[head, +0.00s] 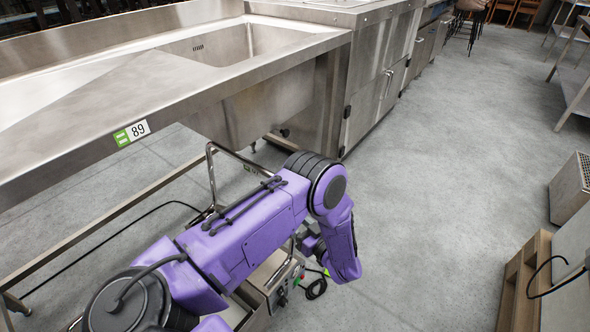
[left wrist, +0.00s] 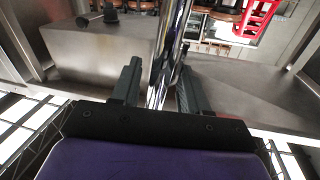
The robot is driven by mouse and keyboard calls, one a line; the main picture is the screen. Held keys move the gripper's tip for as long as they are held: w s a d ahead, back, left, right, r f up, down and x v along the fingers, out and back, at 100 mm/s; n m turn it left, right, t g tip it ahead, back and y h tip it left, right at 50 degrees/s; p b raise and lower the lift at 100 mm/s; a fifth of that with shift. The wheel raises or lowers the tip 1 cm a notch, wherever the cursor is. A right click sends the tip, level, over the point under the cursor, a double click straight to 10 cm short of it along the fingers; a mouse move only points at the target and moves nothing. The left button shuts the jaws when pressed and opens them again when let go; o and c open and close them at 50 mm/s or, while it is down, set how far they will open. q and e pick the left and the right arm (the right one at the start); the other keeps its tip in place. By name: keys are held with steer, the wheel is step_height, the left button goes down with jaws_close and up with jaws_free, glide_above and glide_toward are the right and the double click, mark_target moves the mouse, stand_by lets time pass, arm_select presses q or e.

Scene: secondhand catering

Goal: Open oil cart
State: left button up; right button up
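The oil cart (head: 258,300) is a low stainless steel box on the floor below my left arm. It has a front panel with knobs and a bent chrome tube handle (head: 212,175). My left arm covers much of the cart, and its lid cannot be made out. My left gripper shows only as a dark part beside the cart in the head view. In the left wrist view its two fingers (left wrist: 160,88) stand apart, with a shiny chrome bar (left wrist: 168,50) running between them. A gap shows beside the left finger. My right gripper is in neither view.
A steel sink bench (head: 75,115) with a tag reading 89 stands at the left, and steel cabinets (head: 372,105) continue behind it. A cable (head: 315,288) lies beside the cart. A wooden pallet (head: 522,280) is at the right edge. The floor (head: 445,170) between is clear.

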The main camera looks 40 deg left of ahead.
arm_select(q)
steer(key=s+d, duration=0.1)
steer(key=d, duration=0.9)
steer(key=shift+d, duration=0.25)
steer(key=shift+a, duration=0.1)
